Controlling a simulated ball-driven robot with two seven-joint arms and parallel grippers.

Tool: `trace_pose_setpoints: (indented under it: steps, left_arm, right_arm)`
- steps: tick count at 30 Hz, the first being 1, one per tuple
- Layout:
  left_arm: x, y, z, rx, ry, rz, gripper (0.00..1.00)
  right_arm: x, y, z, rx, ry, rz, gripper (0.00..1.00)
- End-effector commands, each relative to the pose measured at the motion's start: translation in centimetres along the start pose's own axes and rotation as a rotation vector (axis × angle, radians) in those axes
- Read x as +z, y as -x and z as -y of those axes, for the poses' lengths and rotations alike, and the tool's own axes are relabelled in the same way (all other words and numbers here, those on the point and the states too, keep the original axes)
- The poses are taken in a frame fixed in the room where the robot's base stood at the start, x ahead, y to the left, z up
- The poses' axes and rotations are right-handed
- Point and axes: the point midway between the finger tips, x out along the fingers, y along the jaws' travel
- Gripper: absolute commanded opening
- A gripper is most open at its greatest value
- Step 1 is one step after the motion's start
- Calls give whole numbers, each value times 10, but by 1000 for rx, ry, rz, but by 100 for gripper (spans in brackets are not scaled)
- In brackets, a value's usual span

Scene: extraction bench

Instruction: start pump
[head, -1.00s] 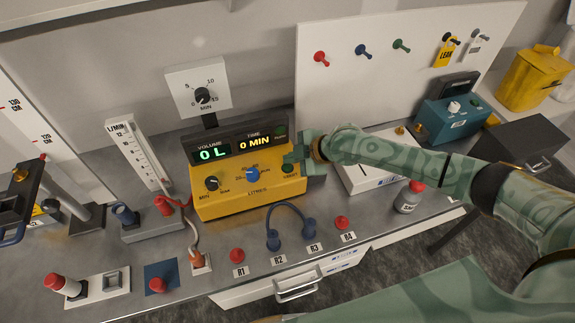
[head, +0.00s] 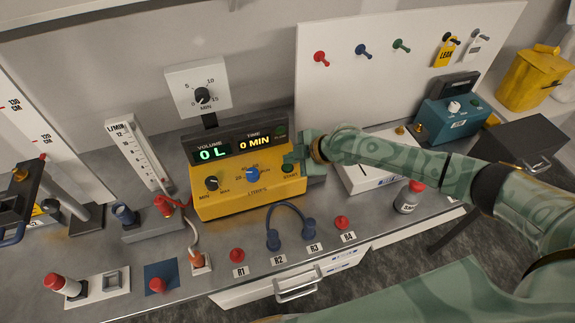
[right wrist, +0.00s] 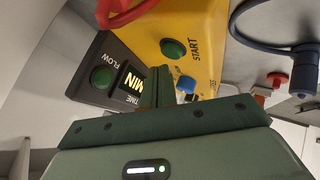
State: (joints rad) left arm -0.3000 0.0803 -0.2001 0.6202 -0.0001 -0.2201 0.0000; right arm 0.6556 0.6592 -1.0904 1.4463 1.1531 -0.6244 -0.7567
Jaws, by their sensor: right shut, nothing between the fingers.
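The yellow pump box (head: 225,202) stands on the bench with a dark display (head: 240,146) on top reading 0 L and 0 MIN. Its front has a black knob (head: 212,183), a blue knob (head: 252,174) and a green START button (right wrist: 173,48), which is partly covered by my right gripper in the head view. A green button or lamp marked FLOW (right wrist: 101,77) sits on the display's end. My right gripper (head: 291,161) is shut and empty, its tips close to the front by START. I cannot tell whether they touch. My left gripper is not in view.
A flow tube (head: 138,153) and a timer dial (head: 203,94) stand left of and behind the pump. A blue looped cable (head: 290,207) and red plugs lie in front. A white box (head: 372,184) and a teal device (head: 448,120) are right.

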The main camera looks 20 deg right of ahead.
Motion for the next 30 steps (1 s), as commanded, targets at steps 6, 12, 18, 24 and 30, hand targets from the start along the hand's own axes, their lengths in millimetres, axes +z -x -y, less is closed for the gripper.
trace_pose_setpoints:
  steps: [6,12,18,24,30]
  left_arm:
    - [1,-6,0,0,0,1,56]
    - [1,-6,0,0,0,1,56]
    - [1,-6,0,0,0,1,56]
    - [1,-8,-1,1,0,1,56]
    - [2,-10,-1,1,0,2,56]
  right_arm:
    - [4,-6,4,0,0,0,0]
    - [4,-5,4,0,0,0,0]
    - [4,-6,4,0,0,0,0]
    - [5,-7,6,0,0,0,0]
    - [6,-9,7,0,0,0,0]
